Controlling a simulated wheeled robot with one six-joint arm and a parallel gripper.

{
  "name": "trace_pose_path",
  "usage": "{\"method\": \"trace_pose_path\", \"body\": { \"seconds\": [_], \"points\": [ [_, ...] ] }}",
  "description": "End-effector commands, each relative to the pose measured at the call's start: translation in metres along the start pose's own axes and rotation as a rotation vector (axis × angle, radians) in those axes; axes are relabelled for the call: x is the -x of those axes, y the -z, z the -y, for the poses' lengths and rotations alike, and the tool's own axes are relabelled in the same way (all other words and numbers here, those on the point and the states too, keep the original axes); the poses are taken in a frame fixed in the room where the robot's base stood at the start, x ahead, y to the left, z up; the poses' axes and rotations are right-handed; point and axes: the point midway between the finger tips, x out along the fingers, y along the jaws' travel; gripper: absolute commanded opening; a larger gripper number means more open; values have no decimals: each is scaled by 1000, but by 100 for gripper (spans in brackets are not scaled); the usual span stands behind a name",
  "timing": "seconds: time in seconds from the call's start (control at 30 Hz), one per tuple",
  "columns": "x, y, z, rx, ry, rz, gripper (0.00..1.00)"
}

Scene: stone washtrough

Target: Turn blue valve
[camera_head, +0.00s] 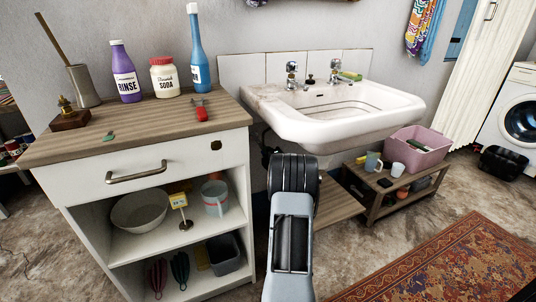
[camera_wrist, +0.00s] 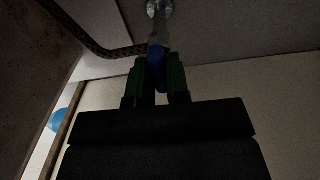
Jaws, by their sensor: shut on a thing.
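The blue valve (camera_wrist: 156,66) shows in the dim wrist view, at the end of a grey metal pipe fitting (camera_wrist: 158,28). The fingers of my gripper (camera_wrist: 158,74), dark green, stand on either side of its blue handle and are shut on it. The lower part of the handle lies between the fingers. How far the valve is turned cannot be told. In the head view my arm reaches in under the white sink (camera_head: 330,125); the valve and the gripper are hidden there.
A braided hose (camera_wrist: 95,45) runs close to the fitting in the wrist view. A white cabinet (camera_head: 170,148) stands left of my arm in the head view. A low wooden shelf (camera_head: 376,190) with a pink basin (camera_head: 418,150) stands to the right.

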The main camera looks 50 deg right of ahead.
Motion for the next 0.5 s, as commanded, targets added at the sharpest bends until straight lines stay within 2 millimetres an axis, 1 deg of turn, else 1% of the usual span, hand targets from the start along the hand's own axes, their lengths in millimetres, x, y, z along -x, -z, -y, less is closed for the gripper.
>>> {"method": "trace_pose_path", "body": {
  "seconds": [0.1, 0.13, 0.37, 0.4, 0.5],
  "points": [
    [0, 2, 1, -2, 1, -4, 0],
    [0, 2, 1, -2, 1, -4, 17],
    [0, 0, 1, -1, 1, -1, 39],
    [0, 0, 1, -1, 1, 0, 42],
    [1, -1, 0, 0, 1, 1, 42]
  ]
}}
